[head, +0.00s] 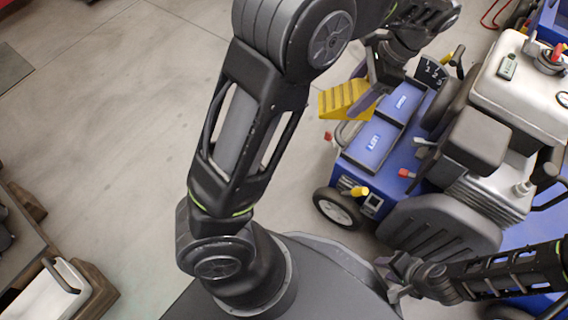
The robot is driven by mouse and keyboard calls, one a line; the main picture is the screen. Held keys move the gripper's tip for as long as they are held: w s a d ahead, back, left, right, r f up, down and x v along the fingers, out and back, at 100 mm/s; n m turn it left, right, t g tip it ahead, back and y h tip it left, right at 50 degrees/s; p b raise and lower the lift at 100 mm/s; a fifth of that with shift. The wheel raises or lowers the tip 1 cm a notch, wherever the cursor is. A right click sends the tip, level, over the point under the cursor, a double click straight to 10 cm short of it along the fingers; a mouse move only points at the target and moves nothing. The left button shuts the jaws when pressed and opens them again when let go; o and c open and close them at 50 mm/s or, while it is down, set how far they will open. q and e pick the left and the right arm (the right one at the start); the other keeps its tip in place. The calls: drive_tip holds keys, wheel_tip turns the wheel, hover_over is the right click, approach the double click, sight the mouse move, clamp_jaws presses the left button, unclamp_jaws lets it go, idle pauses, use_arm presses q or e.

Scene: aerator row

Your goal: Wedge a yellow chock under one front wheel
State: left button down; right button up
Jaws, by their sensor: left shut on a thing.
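A yellow chock (338,101) with a stepped face is in the grip of my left gripper (374,86). The gripper is shut on it, beside the front left edge of the blue aerator (405,160) and by its far end. I cannot tell how high the chock is above the floor. One wheel (337,208) of the aerator, with a black tire and pale hub, shows at its near left corner. No wheel shows clearly by the chock. My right gripper (390,275) is low at the right, near my base, away from the chock; its jaws are too small to read.
The aerator carries a grey-white engine (520,90), a black seat-like pad (476,140) and yellow and red knobs. More blue machines stand at the right edge. A low bench (22,240) with a white item is at the lower left. The grey floor (110,110) at left is clear.

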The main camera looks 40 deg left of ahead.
drive_tip(key=shift+o, duration=0.5)
use_arm(q)
drive_tip(key=shift+a, duration=0.15)
drive_tip(key=s+a+f+n+g+h, duration=0.1)
drive_tip(key=s+a+f+n, duration=0.3)
drive_tip(key=f, duration=0.4)
drive_tip(key=s+a+f+n+h, duration=0.25)
drive_tip(key=a+f, duration=0.35)
drive_tip(key=f, duration=0.3)
drive_tip(key=s+a+f+n+g, duration=0.1)
drive_tip(key=s+a+f+n, duration=0.2)
drive_tip(key=a+f+n, duration=0.35)
wheel_tip(320, 180, down, 12)
drive_tip(key=s+d+n+t+h, duration=0.1)
drive_tip(key=s+d+n+h, duration=0.15)
drive_tip(key=n, duration=0.35)
drive_tip(key=w+a+f+n+t+h, duration=0.1)
drive_tip(key=w+f+n+t+h, duration=0.1)
drive_tip(key=w+n, duration=0.4)
wheel_tip(320, 180, down, 3)
drive_tip(key=n+t, duration=0.1)
drive_tip(key=n, duration=0.3)
drive_tip(key=shift+r+t, duration=0.15)
drive_tip(key=shift+t, duration=0.25)
use_arm(e)
drive_tip(key=shift+r, duration=0.2)
drive_tip(key=shift+f, duration=0.1)
